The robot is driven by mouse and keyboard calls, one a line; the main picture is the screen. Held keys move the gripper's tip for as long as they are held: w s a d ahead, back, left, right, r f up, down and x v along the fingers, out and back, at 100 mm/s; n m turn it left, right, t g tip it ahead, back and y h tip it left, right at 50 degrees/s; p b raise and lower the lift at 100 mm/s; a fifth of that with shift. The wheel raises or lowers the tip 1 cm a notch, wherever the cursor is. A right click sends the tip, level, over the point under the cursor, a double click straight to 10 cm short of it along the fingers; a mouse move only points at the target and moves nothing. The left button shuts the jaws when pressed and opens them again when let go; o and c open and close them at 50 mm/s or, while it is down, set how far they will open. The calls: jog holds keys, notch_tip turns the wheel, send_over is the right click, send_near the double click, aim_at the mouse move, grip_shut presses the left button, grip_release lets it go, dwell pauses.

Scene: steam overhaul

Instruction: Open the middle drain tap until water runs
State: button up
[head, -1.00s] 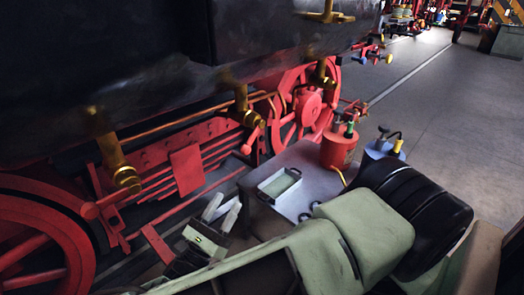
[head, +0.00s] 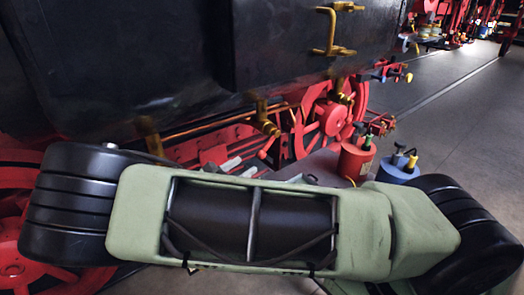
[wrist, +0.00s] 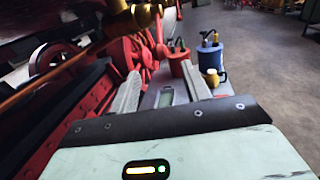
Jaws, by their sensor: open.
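Brass drain taps hang in a row under the dark locomotive side. In the head view the middle tap (head: 264,118) stands clear above my arm. The right tap (head: 345,97) is in front of a red wheel. My gripper (head: 240,168) shows only as two pale finger ends behind my arm, below the middle tap. In the wrist view my gripper (wrist: 164,86) is open and empty, its fingers apart. A blurred brass tap (wrist: 142,12) is above the fingers there. No water shows.
A red can (head: 356,158) and a blue can (head: 397,168) stand right of my fingers. A grey tray (wrist: 165,97) lies beyond them in the wrist view. Red wheels and rods line the locomotive's underside. Open floor (head: 440,120) lies to the right.

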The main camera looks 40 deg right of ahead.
aim_at(262, 155)
jog(key=p+x, duration=0.2)
jog(key=x, duration=0.7)
grip_shut()
